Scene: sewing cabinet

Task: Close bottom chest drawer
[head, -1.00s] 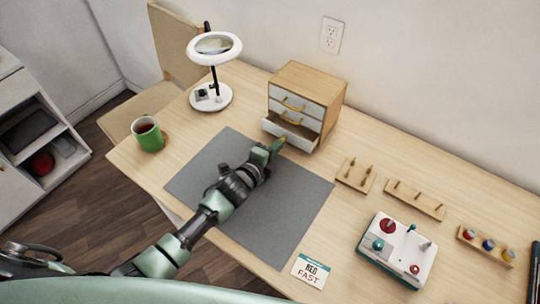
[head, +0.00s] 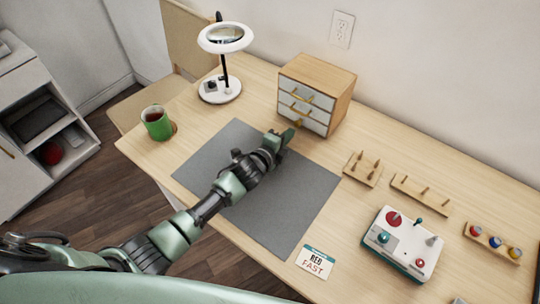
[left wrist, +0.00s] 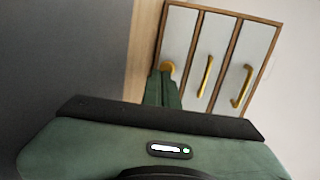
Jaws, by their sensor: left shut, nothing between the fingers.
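The small wooden chest (head: 335,75) stands at the back of the table with three white-fronted drawers and gold handles. Its bottom drawer (head: 314,126) looks flush with the drawers above. In the left wrist view the chest appears turned sideways, with the bottom drawer (left wrist: 176,38) leftmost and level with the others. My left gripper (head: 288,135) is shut and empty, with its fingertips close to the bottom drawer's handle. In the left wrist view the fingers (left wrist: 162,85) overlap the lower part of that drawer front; I cannot tell whether they touch it. My right gripper is not in view.
A grey mat (head: 295,205) lies under my left arm. A ring lamp (head: 225,38) and green mug (head: 157,123) stand to the left. Wooden peg racks (head: 420,196) and a white control box (head: 405,245) are to the right. A card (head: 315,262) lies in front.

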